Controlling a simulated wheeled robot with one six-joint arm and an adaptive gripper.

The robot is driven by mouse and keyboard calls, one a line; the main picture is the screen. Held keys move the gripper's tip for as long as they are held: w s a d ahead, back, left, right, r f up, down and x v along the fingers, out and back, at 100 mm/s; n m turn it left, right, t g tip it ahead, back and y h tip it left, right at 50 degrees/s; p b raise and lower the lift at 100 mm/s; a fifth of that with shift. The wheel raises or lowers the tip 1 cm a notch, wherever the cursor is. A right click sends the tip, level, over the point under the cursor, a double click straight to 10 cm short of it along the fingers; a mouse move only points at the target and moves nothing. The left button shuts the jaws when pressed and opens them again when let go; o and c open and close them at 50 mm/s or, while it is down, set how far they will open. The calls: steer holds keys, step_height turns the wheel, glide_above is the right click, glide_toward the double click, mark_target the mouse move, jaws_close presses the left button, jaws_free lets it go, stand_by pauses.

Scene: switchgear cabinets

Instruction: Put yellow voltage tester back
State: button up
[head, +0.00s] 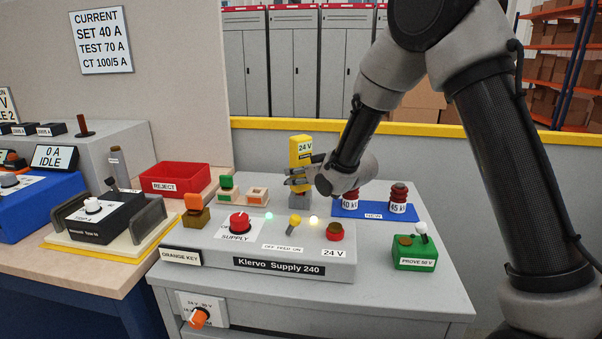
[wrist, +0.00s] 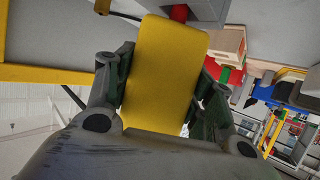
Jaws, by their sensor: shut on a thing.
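The yellow voltage tester (head: 300,149) stands upright at the back of the grey cabinet top, with a 24 V reading on its face. My gripper (head: 301,180) is shut on it, reaching in from the right. In the wrist view the yellow tester (wrist: 165,70) lies between the two fingers of my gripper (wrist: 160,88). Below the gripper a grey block (head: 298,201) shows under the tester. Whether the tester touches or sits in this block cannot be told.
The Klervo supply box (head: 300,262) with knobs stands in front. A blue tray (head: 373,212) with red insulators is right of the gripper, a green prove unit (head: 415,256) further right. A red reject bin (head: 177,177) and a wooden fuse block (head: 257,195) stand left.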

steer(key=shift+f, duration=0.6)
steer(key=o, duration=1.2)
steer(key=shift+o, duration=0.2)
steer(key=s+d+r+m+g+h, duration=0.1)
steer(key=s+d+r+h, duration=0.1)
steer(key=s+d+r, duration=0.35)
steer(key=s+d+r+m+h, duration=0.1)
steer(key=s+d+r+h, duration=0.1)
steer(key=s+d, duration=0.65)
steer(key=s+d+r+m+g+h, duration=0.15)
steer(key=s+d+r, duration=0.25)
steer(key=d, duration=0.6)
steer(key=s+d+m+g, duration=0.1)
steer(key=s+d, duration=0.2)
steer(key=s, duration=0.5)
steer(key=s+d+m+g+h, duration=0.1)
steer(key=s+d+g, duration=0.1)
steer(key=s, duration=0.6)
steer(key=s+d+r+m+g+h, duration=0.1)
steer(key=s+d, duration=0.2)
steer(key=s, duration=0.5)
steer(key=shift+d, duration=0.35)
